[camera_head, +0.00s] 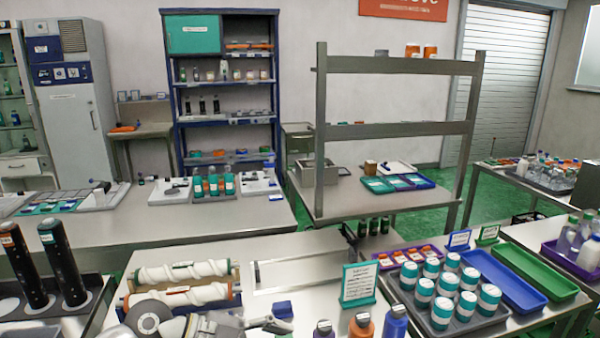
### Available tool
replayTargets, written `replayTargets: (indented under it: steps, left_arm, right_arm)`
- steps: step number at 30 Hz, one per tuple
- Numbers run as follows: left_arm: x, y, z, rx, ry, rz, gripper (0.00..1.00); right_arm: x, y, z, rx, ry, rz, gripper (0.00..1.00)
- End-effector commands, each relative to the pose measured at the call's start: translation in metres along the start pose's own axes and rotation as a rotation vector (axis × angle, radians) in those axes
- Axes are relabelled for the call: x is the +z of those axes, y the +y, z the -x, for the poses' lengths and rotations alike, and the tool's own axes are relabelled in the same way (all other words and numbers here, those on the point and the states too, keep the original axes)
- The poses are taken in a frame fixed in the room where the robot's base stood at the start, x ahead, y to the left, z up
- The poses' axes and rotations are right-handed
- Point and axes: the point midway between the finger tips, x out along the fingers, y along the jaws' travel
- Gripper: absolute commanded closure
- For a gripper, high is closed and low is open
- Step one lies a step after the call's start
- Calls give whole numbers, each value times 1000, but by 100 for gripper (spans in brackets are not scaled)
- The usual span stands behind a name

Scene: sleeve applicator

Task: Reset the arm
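Grey rounded links of an arm, which look like my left arm, show at the bottom left edge in the head view. They lie in front of the white rollers. A small dark-tipped part at their right end looks like my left gripper (268,323), low over the near bench beside a small blue block (282,309). Its fingers are too small and too cut off to tell open from shut. I see nothing held in it. My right arm and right gripper are not in view.
The near bench (312,247) bears two white spiral rollers (180,271), a teal-framed sign (358,285) and a grey tray (407,301) of teal-capped jars. Bottle tops (362,324) stand at the front edge. Dark cylinders (62,262) stand at left. Green floor shows between benches.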

Motion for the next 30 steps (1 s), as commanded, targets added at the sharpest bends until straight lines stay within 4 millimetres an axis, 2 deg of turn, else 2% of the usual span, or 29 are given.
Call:
replayTargets:
  steps: [1,3,6,9,11,14,17,20,23,26,27,29,30]
  left_arm:
    - [-23,-3,-9,-72,104,-15,32]
    - [-52,-14,-12,-198,232,-31,32]
    - [-83,-32,-4,-400,372,-23,32]
    - [-97,-52,16,-618,455,23,32]
    - [-96,-62,30,-750,476,68,32]
    - [-81,-73,57,-962,460,169,32]
    - [-50,-74,81,-1147,387,300,32]
    - [-9,-62,101,-1292,255,452,32]
    - [37,-34,113,-1380,83,621,32]
    - [80,8,117,-1403,-119,795,32]
    - [96,30,117,-1392,-206,865,32]
    - [116,64,115,-1355,-335,966,32]
    - [126,89,112,-1318,-417,1030,32]
  right_arm:
    - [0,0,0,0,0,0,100]
    - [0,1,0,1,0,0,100]
    - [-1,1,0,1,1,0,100]
    - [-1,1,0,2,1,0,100]
    - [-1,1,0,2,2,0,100]
    - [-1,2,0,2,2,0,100]
    - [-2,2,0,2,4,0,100]
    - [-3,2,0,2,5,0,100]
    - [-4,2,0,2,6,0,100]
    - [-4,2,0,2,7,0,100]
    - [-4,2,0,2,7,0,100]
    - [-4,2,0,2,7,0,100]
    - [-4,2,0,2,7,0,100]
